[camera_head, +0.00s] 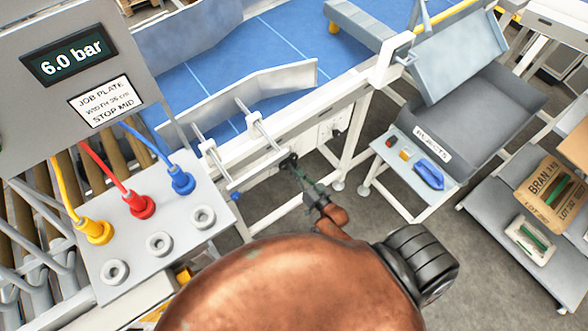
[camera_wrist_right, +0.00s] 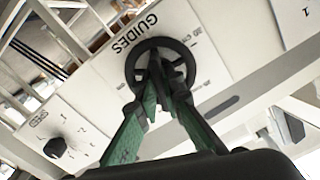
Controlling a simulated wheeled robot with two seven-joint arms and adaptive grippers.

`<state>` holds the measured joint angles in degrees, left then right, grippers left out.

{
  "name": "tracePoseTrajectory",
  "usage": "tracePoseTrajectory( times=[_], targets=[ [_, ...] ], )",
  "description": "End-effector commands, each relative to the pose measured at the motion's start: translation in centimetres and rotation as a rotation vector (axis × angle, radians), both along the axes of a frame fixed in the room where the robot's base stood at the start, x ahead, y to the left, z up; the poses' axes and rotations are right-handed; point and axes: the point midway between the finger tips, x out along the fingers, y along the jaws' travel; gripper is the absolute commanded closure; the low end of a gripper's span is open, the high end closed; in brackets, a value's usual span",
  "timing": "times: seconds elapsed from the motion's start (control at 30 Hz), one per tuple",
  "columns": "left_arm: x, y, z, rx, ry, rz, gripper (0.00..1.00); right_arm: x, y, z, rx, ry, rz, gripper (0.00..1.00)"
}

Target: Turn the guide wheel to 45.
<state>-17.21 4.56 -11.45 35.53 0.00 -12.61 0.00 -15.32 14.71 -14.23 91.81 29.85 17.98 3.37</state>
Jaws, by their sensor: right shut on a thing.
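The guide wheel (camera_wrist_right: 134,68) is a black handwheel on a white plate lettered GUIDES in the right wrist view. Small scale marks ring it, too small to read surely. My right gripper (camera_wrist_right: 160,72) has its green fingers together at the wheel's middle and is shut on it, covering the hub. In the head view my right gripper (camera_head: 291,166) reaches the front side of the conveyor frame, where the wheel is mostly hidden. The conveyor's metal guide plate (camera_head: 250,92) stands above the blue belt. My left gripper is not in view.
A panel with a 6.0 bar display (camera_head: 68,56), a job plate (camera_head: 101,100) reading 35 cm and coloured hose plugs (camera_head: 140,204) stands at left. A rejects bin (camera_head: 465,120) stands at right. A black knob (camera_wrist_right: 55,147) sits beside the wheel plate.

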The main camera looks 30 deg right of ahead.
Motion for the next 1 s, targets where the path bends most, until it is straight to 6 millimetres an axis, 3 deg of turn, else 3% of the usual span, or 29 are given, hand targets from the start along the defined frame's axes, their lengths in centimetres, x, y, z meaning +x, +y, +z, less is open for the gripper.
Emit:
tracePoseTrajectory(
  times=[0.3,0.33,0.6,0.87,1.0],
  targets=[
    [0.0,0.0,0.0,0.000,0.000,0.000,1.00,-0.1,0.0,-0.1,0.001,0.003,0.000,1.00],
    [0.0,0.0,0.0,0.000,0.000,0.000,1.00,-0.1,0.0,-0.1,0.001,0.003,0.000,0.92],
    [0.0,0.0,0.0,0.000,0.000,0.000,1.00,0.0,0.0,-0.1,0.000,0.001,0.000,0.75],
    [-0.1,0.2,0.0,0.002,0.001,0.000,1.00,-0.1,0.0,-0.1,0.000,0.001,0.000,0.75],
    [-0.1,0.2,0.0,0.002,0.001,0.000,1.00,-1.3,-0.1,-0.1,0.000,0.002,0.000,0.75]
  ],
)
